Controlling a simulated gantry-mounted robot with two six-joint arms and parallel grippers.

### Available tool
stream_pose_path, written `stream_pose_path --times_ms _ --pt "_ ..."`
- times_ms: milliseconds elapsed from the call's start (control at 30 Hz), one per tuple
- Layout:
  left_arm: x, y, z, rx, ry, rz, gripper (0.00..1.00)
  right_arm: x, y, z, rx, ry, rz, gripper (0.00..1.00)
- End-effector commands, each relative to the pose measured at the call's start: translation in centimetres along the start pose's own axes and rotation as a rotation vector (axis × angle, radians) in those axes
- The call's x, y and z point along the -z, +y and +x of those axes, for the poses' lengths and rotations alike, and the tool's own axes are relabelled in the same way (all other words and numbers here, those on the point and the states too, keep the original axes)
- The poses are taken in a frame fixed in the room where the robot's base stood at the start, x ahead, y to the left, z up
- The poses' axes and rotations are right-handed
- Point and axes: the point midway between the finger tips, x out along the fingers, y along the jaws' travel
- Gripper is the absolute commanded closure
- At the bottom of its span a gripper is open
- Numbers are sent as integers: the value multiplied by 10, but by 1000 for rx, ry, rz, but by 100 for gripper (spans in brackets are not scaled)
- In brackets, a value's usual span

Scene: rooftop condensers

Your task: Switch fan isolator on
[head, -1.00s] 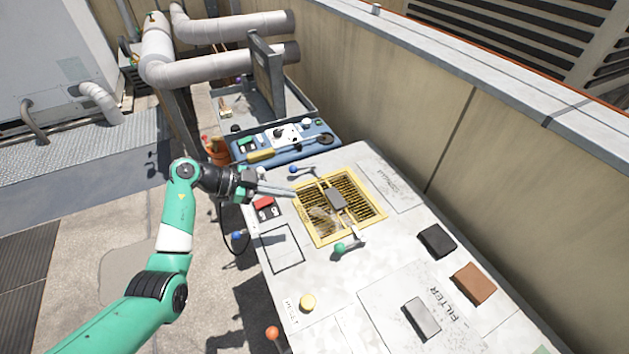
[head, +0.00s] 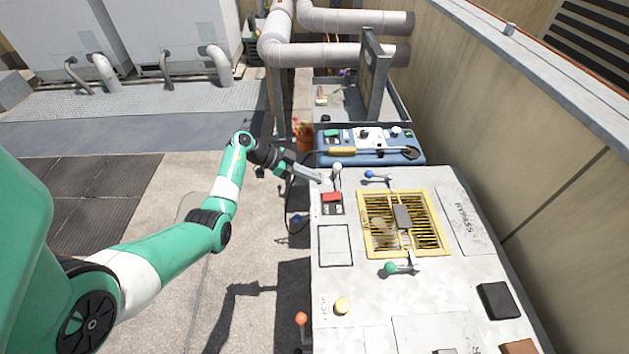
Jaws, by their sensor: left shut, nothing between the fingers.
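My left gripper (head: 311,176) reaches in from the left, over the back left edge of the white panel top (head: 335,285). Its fingers are shut and empty. Just in front of the fingertips is a switch with a red rocker (head: 332,197) on a dark base. A white-knobbed lever (head: 337,168) stands right beside the fingertips; I cannot tell whether they touch. A blue-knobbed lever (head: 370,175) lies further right. No label readable here says which control is the fan isolator. My right gripper is not in view.
A yellow-framed grille (head: 365,225) with a dark block (head: 402,216) is set in the panel.

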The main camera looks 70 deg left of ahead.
Motion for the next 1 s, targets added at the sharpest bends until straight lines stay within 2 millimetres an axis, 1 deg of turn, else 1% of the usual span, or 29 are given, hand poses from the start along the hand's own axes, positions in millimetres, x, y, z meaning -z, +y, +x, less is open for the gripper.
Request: stream_pose_path --times_ms 33,200,333,400,500,600,1000 --pt "-6 1 16 -4 -1 2 100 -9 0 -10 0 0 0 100" --pt "-6 1 54 -4 0 3 100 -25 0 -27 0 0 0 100" --pt "-6 1 81 -3 0 3 100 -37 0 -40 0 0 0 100" --pt "-18 1 89 -1 -1 0 100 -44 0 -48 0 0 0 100" --pt "-26 0 97 0 -1 0 100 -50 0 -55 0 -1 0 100" --pt "-29 0 101 0 -1 1 100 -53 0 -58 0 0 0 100" --pt "-29 0 100 1 -1 0 100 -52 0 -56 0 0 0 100"
